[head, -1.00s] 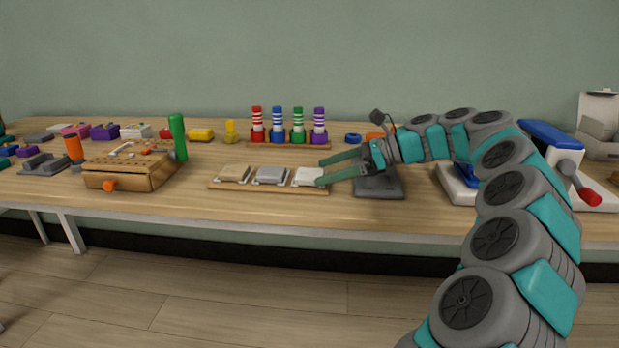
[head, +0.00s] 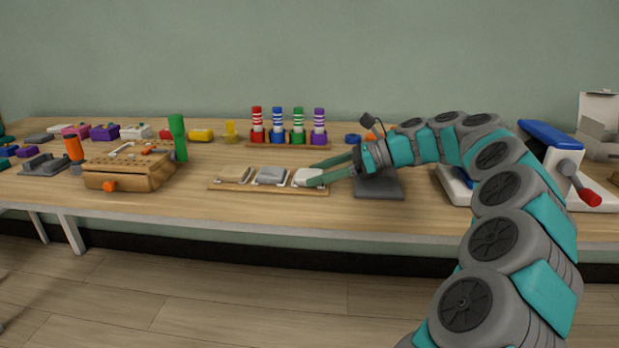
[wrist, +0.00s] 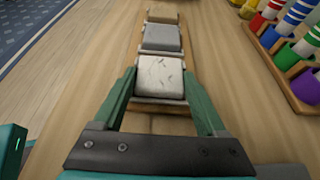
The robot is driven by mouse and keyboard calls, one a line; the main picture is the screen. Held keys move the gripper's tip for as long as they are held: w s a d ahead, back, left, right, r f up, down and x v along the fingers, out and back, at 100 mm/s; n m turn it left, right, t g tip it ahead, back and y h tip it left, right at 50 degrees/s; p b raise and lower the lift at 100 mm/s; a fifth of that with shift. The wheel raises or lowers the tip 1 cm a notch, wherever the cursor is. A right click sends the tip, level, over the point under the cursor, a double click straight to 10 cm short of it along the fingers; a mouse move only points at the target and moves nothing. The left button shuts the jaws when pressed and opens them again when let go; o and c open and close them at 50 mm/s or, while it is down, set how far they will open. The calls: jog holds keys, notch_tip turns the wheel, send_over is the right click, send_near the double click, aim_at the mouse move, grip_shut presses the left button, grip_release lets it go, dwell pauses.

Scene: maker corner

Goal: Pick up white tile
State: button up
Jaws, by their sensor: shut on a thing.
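The white tile (head: 306,177) is at the right end of a wooden tray (head: 262,187). In the wrist view the white tile (wrist: 160,77) lies between the two green fingers, one along each side. My gripper (head: 312,174) is shut on the white tile. The tile is at or just above its place on the tray; I cannot tell if it has lifted clear. A grey tile (head: 271,175) and a tan tile (head: 235,174) sit to its left on the same tray. The near finger hides part of the white tile in the head view.
A rack with red, blue, green and purple striped pegs (head: 288,138) stands behind the tray. A wooden box with an orange knob (head: 125,170) is to the left. A dark grey plate (head: 380,187) lies under my wrist. A blue-and-white lever press (head: 550,160) stands to the right.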

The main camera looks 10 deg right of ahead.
jog(key=shift+c, duration=0.8)
jog(key=shift+r, duration=0.1)
